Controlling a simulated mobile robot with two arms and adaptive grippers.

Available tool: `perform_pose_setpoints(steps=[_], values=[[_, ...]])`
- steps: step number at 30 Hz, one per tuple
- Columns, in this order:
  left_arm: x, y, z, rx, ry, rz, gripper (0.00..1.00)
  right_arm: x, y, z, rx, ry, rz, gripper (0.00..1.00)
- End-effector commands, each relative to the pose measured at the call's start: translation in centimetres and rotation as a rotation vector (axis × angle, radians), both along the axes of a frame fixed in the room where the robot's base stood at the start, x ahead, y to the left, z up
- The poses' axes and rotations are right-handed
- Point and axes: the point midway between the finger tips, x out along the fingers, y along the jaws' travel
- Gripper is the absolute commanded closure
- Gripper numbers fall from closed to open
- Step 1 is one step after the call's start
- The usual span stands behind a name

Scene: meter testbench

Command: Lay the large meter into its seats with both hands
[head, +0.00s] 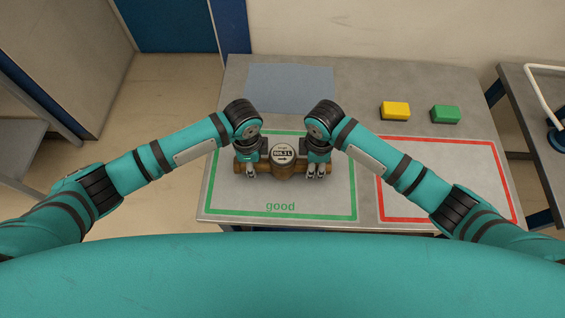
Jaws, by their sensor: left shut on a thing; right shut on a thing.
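The large meter (283,154) is a brass-brown pipe body with a round pale dial in its middle, reading roughly "00L3L" with an arrow below. It lies level, left to right, inside the green-outlined area marked "good" (280,207). My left gripper (250,173) is shut on the meter's left pipe end. My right gripper (316,174) is shut on its right pipe end. I cannot tell whether the meter rests on something or hangs just above the table. No seats can be made out; the meter and grippers hide what is beneath.
A red-outlined area (450,215) lies empty to the right. A yellow block (395,111) and a green block (445,114) sit behind it. A flat blue-grey mat (290,88) lies at the back left. Another table (530,115) stands at the far right.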

Motion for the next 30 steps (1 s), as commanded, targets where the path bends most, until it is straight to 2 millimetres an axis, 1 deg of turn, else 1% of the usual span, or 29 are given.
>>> perform_pose_setpoints(steps=[8, 14, 17, 27, 30], values=[[0.0, 0.0, 0.0, 0.0, -0.001, 0.0, 1.0, 0.0, 0.0, 0.0, 0.0, -0.001, -0.001, 1.0], [0.1, 0.0, 0.5, -0.002, -0.003, 0.0, 1.0, 0.2, 0.0, 0.5, 0.002, -0.004, -0.001, 1.0], [0.1, 0.0, 1.1, -0.002, -0.003, 0.0, 1.0, 0.2, 0.0, 1.1, 0.002, -0.004, -0.001, 1.0], [0.1, 0.0, 4.3, -0.001, -0.002, 0.001, 1.0, 0.1, 0.0, 4.3, 0.001, -0.003, -0.002, 1.0], [0.1, 0.0, 5.0, -0.001, -0.002, 0.001, 1.0, 0.1, 0.0, 5.0, 0.001, -0.003, -0.002, 1.0]])
